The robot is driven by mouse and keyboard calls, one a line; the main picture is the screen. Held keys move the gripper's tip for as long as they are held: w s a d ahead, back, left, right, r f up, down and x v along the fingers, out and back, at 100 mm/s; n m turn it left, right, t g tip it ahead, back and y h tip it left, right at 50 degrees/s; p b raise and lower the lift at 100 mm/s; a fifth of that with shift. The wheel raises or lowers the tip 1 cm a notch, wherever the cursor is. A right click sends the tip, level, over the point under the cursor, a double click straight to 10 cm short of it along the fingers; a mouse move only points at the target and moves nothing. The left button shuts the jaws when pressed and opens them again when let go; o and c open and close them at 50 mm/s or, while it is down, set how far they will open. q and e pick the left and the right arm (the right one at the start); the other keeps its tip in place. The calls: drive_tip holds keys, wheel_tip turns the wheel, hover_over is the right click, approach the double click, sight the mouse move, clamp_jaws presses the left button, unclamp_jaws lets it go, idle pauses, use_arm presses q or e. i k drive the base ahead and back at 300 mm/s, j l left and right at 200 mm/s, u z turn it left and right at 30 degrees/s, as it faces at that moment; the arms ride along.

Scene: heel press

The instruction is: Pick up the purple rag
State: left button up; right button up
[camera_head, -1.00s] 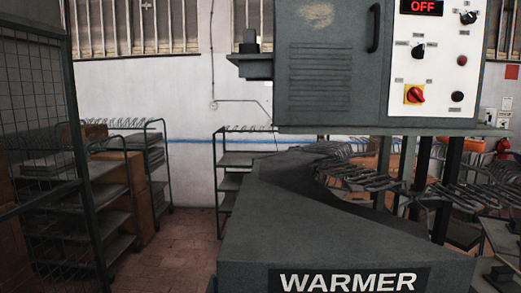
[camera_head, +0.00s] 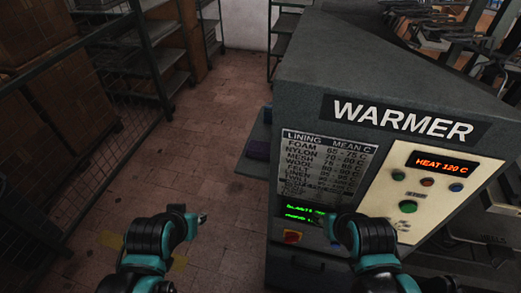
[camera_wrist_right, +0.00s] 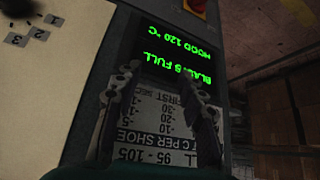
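A small dark purple patch, likely the purple rag (camera_head: 258,150), lies on a narrow ledge at the left side of the warmer; its shape is hard to make out. My left gripper (camera_head: 199,218) is over the floor, left of the warmer and nearer than the rag; its fingers are too small to read. My right gripper (camera_head: 333,222) is in front of the warmer's green display, apart from the rag. In the right wrist view its two fingers (camera_wrist_right: 159,85) are spread with nothing between them. The rag is not seen there.
The grey warmer (camera_head: 300,75) with its control panel (camera_head: 425,195) fills the right side. A mesh rack with cartons (camera_head: 75,95) stands at left, shelves behind it. Tiled floor (camera_head: 205,130) lies clear between rack and warmer.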

sight(258, 149)
drive_tip(key=k+j+u, duration=0.2)
drive_tip(key=j, duration=0.2)
drive_tip(key=i+j+z, duration=0.1)
drive_tip(key=i+j, duration=0.45)
drive_tip(key=j, duration=0.15)
drive_tip(key=i+j+z, duration=0.15)
drive_tip(key=i+j, duration=0.1)
drive_tip(key=j, duration=0.1)
